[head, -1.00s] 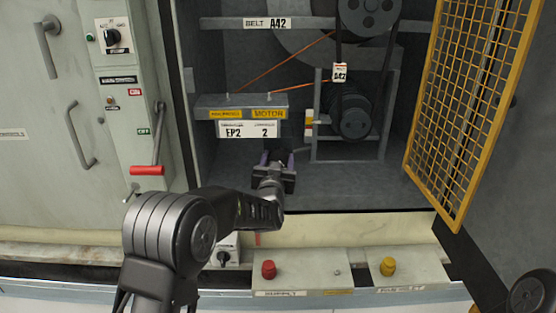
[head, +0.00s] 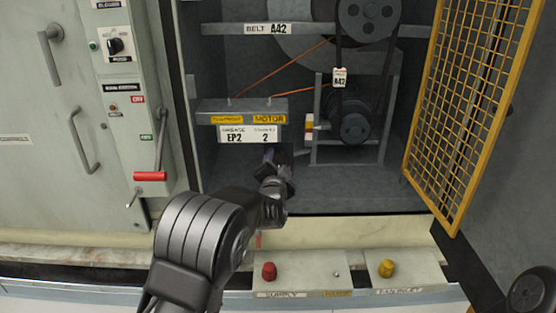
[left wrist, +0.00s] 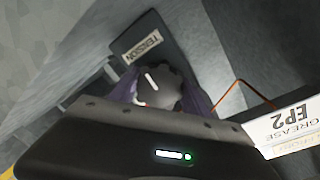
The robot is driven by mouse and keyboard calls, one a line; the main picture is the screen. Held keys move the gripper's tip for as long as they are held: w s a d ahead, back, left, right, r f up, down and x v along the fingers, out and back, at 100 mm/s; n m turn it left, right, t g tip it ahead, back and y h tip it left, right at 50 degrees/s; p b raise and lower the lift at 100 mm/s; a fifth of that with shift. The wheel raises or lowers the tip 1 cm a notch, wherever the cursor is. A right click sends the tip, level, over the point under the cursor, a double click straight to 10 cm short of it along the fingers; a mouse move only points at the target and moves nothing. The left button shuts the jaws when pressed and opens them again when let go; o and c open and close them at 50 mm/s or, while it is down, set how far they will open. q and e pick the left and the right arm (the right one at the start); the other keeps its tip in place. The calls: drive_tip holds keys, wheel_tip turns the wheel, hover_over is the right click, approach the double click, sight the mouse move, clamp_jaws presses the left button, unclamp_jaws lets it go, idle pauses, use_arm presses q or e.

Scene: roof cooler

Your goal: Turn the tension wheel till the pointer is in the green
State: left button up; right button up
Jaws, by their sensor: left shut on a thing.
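The tension wheel (left wrist: 160,86) is a dark, knobbed wheel with a white mark, seen in the left wrist view beside a plate labelled TENSION (left wrist: 142,50). My left gripper (left wrist: 162,95) has its purple fingers on either side of the wheel and is shut on it. In the head view the left gripper (head: 273,160) is in the open cabinet, below the EP2 label, and hides the wheel. A small red, yellow and white strip (head: 309,127) sits left of the motor (head: 352,118); I cannot make out a pointer or green there. My right gripper is not in view.
A yellow mesh guard (head: 465,95) stands open at the right. A grease and motor bracket (head: 240,112) is just above my left gripper. A red-handled lever (head: 150,176) is at the left. Boxes with a red button (head: 269,271) and a yellow button (head: 386,268) are below the cabinet.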

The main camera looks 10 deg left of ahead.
use_arm(q)
drive_tip(key=m, duration=0.1)
drive_tip(key=m+p, duration=0.1)
drive_tip(key=shift+d+r+m, duration=0.15)
drive_tip(key=shift+m, duration=0.25)
drive_tip(key=m+p, duration=0.2)
drive_tip(key=m, duration=0.1)
drive_tip(key=shift+g+y, duration=0.3)
drive_tip(key=shift+y, duration=0.1)
drive_tip(key=shift+m+y, duration=0.3)
drive_tip(key=shift+m, duration=0.9)
drive_tip(key=shift+m+y, duration=0.3)
drive_tip(key=shift+m, duration=0.9)
drive_tip(key=o, duration=1.4)
drive_tip(key=shift+c, duration=0.2)
